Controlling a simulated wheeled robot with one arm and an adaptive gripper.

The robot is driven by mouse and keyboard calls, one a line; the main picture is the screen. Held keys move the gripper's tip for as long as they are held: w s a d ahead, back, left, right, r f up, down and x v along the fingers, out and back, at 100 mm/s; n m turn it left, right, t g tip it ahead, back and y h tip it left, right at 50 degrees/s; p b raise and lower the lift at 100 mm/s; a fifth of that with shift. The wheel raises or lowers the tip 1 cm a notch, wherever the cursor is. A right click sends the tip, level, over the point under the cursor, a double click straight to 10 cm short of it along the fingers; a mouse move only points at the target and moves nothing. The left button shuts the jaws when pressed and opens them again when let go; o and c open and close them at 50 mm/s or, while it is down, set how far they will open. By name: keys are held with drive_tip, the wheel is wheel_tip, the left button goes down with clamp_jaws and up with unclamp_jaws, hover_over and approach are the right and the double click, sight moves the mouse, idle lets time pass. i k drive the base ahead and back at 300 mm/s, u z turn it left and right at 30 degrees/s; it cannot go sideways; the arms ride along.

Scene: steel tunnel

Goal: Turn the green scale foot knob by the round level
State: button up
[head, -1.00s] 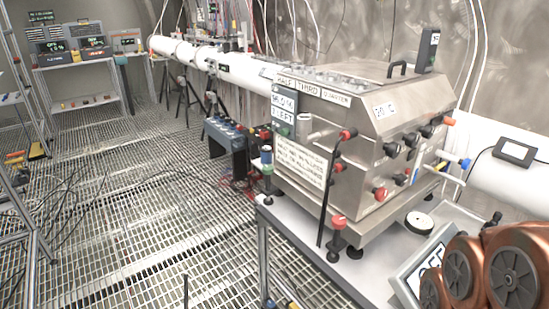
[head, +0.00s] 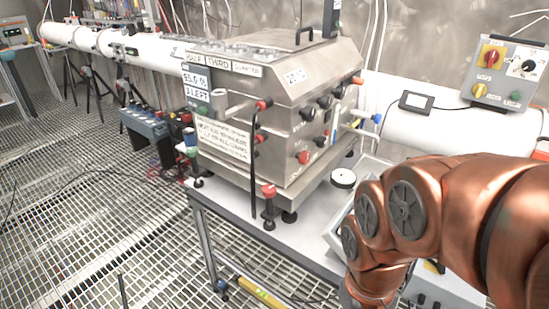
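I cannot make out a green scale foot knob or a round level for certain. A small round white disc with a dark side (head: 343,178) lies on the bench right of the steel box. A grey tilted panel (head: 336,236), perhaps part of the scale, shows beside it, partly hidden behind my copper arm. My arm crosses the right side of the head view, and its end drops out of sight at the bottom. My gripper is not in view.
A steel box (head: 275,110) with several red and black knobs stands on the white bench (head: 300,236). A red-topped post (head: 269,192) stands at its front corner. A control box (head: 508,75) with coloured buttons is at upper right. Open grating floor (head: 70,220) lies left.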

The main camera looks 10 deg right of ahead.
sight(192, 152)
drive_tip(key=u, duration=0.4)
drive_tip(key=i, duration=0.3)
drive_tip(key=u, duration=0.3)
